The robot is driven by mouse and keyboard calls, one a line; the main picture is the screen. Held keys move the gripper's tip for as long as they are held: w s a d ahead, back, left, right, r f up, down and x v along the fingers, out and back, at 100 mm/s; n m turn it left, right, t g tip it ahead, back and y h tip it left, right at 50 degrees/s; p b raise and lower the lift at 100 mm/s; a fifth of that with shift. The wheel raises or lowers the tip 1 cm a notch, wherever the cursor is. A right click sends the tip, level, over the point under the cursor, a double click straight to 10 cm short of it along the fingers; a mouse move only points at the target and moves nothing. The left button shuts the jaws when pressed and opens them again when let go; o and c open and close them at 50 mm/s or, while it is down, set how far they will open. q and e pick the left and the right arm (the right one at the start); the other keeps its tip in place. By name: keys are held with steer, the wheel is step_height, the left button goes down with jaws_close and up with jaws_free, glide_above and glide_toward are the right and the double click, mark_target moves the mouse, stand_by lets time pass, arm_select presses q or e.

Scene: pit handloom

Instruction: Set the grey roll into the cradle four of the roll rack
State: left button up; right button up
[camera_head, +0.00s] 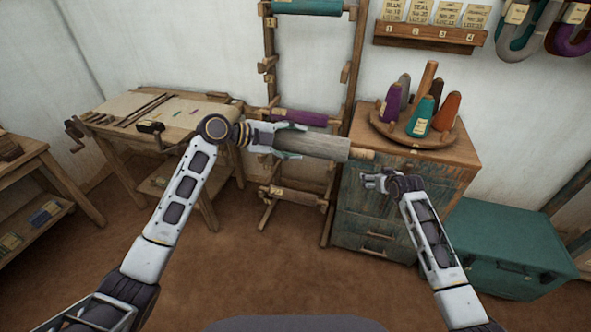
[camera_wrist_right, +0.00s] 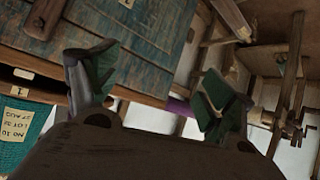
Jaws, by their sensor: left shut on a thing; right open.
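My left gripper (camera_head: 294,141) is shut on the grey roll (camera_head: 325,147), holding it roughly level in the air in front of the roll rack (camera_head: 268,62). The roll's wooden end points right, towards the cabinet. The rack holds a teal roll (camera_head: 306,6) at the top and a purple roll (camera_head: 300,117) lower down, partly behind the left gripper. A low rung with a pale label (camera_head: 277,190) looks empty; its number is too small to read. My right gripper (camera_head: 371,182) is open and empty in front of the cabinet; its spread fingers show in the right wrist view (camera_wrist_right: 158,92).
A worn teal cabinet (camera_head: 370,215) stands right of the rack, bearing a round wooden tray (camera_head: 384,127) of coloured cones. A teal chest (camera_head: 505,245) is at the right. A workbench (camera_head: 185,118) stands left of the rack. The floor in front is clear.

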steer(key=s+a+f+g+y+b, duration=0.1)
steer(key=s+a+f+b, duration=0.5)
steer(key=s+f+b, duration=0.5)
steer(key=s+a+f+g+y+b, duration=0.1)
steer(key=s+a+f+g+b, duration=0.1)
steer(key=s+a+f+b, duration=0.4)
steer(key=s+a+f+g+y+b, duration=0.1)
steer(key=s+a+f+b, duration=0.6)
steer(key=s+f+b, duration=0.9)
steer(key=shift+s+f+y, duration=0.15)
steer(key=shift+s+f, duration=1.65)
steer(key=shift+f, duration=1.75)
steer(key=shift+s+f+y, duration=0.15)
steer(key=shift+s+f, duration=1.6)
steer(key=shift+f, duration=1.75)
steer(key=shift+s+f, duration=0.25)
steer(key=shift+s, duration=0.1)
